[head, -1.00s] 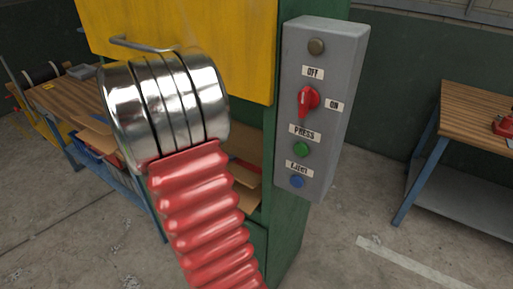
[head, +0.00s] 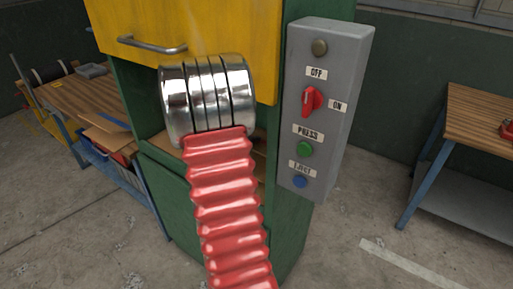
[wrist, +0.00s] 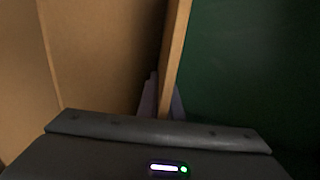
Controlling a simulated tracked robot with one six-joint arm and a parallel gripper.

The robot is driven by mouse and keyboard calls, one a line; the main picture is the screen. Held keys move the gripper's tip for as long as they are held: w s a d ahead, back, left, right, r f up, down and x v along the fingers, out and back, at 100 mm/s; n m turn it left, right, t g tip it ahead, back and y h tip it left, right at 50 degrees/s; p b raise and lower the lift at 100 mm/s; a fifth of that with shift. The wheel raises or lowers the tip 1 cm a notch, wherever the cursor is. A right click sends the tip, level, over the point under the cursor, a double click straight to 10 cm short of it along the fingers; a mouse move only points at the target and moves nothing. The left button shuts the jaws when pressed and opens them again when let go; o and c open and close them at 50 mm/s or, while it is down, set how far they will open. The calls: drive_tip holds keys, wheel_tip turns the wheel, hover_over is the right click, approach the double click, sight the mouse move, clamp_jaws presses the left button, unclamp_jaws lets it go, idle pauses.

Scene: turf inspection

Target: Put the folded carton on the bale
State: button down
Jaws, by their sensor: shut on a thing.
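My gripper (wrist: 163,94) shows at the lower middle of the wrist view. Its two fingers are shut on a thin brown cardboard sheet, the folded carton (wrist: 179,45), seen edge-on and rising between them. A broad brown cardboard surface (wrist: 100,50) fills the left of that view; I cannot tell whether it is part of the carton or of the bale. In the head view my arm hides the gripper and the carton. Brown cardboard (head: 259,166) shows in the opening of the green machine behind my arm; whether it is the bale is unclear.
The green machine has a yellow door (head: 180,22) above the opening. A grey control box (head: 326,110) with a red switch and buttons hangs on its right. A wooden bench (head: 85,100) with cardboard below stands left, another (head: 487,115) right. Concrete floor is clear in front.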

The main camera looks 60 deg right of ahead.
drive_tip(key=shift+d, duration=0.1)
drive_tip(key=shift+d, duration=0.35)
drive_tip(key=f, duration=0.3)
drive_tip(key=shift+s+d+f, duration=0.15)
drive_tip(key=shift+s+d, duration=0.05)
drive_tip(key=shift+d, duration=0.15)
drive_tip(key=shift+w+a+f, duration=0.1)
drive_tip(key=shift+w, duration=0.05)
drive_tip(key=c, duration=1.9)
unclamp_jaws()
drive_tip(key=shift+c, duration=0.2)
drive_tip(key=v, duration=1.2)
